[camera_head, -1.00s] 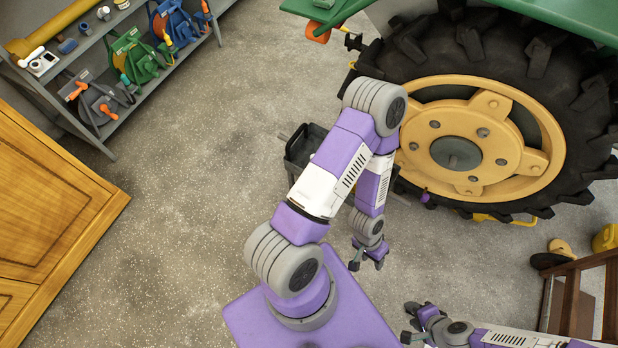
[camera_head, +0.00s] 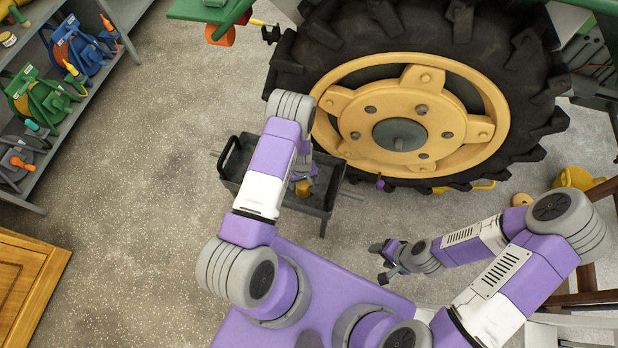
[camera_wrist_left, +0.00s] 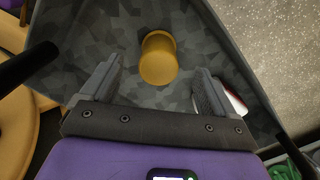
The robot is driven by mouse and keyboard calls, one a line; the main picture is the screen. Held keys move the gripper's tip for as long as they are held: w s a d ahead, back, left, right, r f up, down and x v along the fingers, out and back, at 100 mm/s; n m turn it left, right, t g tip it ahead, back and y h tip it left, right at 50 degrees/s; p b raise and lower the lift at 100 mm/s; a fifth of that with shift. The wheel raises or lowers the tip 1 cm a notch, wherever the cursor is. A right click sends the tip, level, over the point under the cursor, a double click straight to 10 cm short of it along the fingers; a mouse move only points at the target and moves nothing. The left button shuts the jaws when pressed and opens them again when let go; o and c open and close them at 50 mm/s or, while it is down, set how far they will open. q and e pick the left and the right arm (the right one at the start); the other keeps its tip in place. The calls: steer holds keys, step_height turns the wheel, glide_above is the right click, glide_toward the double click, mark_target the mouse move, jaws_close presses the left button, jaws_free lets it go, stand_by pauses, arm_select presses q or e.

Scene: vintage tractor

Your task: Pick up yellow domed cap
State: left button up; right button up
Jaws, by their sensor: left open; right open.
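The yellow domed cap (camera_wrist_left: 158,58) lies inside a dark grey tray cart (camera_head: 232,180), against a patterned grey floor, in the left wrist view. A small yellow shape in the cart in the head view (camera_head: 303,188) looks like the same cap. My left gripper (camera_wrist_left: 157,82) is open over the tray; its two fingers stand to either side of and just short of the cap. In the head view its fingers are mostly hidden by my forearm. My right gripper (camera_head: 380,262) is open and empty, over the floor right of the cart.
A large tractor wheel (camera_head: 470,130) stands just behind the cart. A shelf with hose reels (camera_head: 75,45) is at the upper left, and a wooden cabinet (camera_head: 30,280) at the lower left. A red and white item (camera_wrist_left: 236,104) shows beside the right finger. Floor left of the cart is clear.

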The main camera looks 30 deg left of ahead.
mark_target(303, 191)
arm_select(q)
steer(key=shift+w+a+f+b, duration=0.25)
steer(key=shift+w+f, duration=0.1)
steer(key=shift+f, duration=0.3)
steer(key=shift+w+a+f+b, duration=0.1)
steer(key=shift+w+f+b, duration=0.2)
steer(key=shift+f, duration=0.3)
steer(key=shift+s+f, duration=0.1)
steer(key=shift+f, duration=0.5)
step_height(303, 191, down, 4)
steer(key=b, duration=0.2)
steer(key=shift+s+f+b, duration=0.15)
steer(key=shift+f+b, duration=0.05)
steer(key=shift+b, duration=0.1)
steer(key=shift+r, duration=0.1)
steer(key=c, duration=1.2)
steer(key=shift+o, duration=0.2)
steer(key=shift+r, duration=0.1)
